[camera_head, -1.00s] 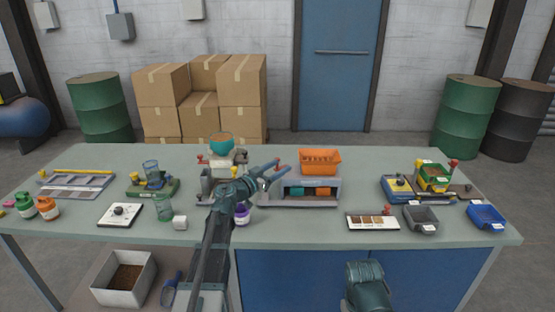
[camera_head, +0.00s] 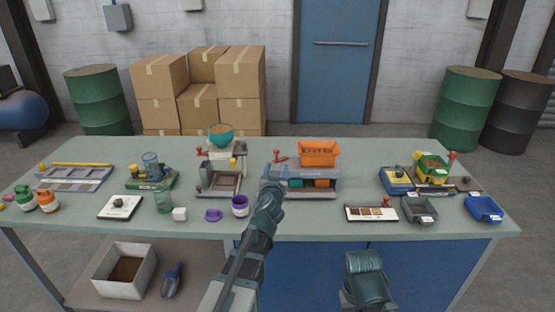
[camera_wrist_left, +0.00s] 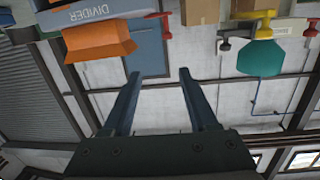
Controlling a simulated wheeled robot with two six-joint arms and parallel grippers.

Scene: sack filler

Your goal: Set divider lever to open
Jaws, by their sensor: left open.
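The divider (camera_head: 310,183) is a grey unit with teal and orange parts in its front opening and an orange bin (camera_head: 319,154) on top. Its "DIVIDER" label (camera_wrist_left: 88,20) shows upside down in the wrist view. A red-knobbed lever (camera_head: 280,156) stands at its left end; a red knobbed lever also shows between the fingertips' far side in the wrist view (camera_wrist_left: 160,15). My left gripper (camera_head: 273,171) is just in front of this lever; in the wrist view its fingers (camera_wrist_left: 158,78) are apart with nothing between them.
Left of the divider stands a filler unit (camera_head: 220,180) with a teal bowl (camera_head: 220,135) and its own red lever. A purple jar (camera_head: 240,206) and purple lid (camera_head: 213,215) lie near the left forearm. A sample card (camera_head: 371,213) lies to the front right.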

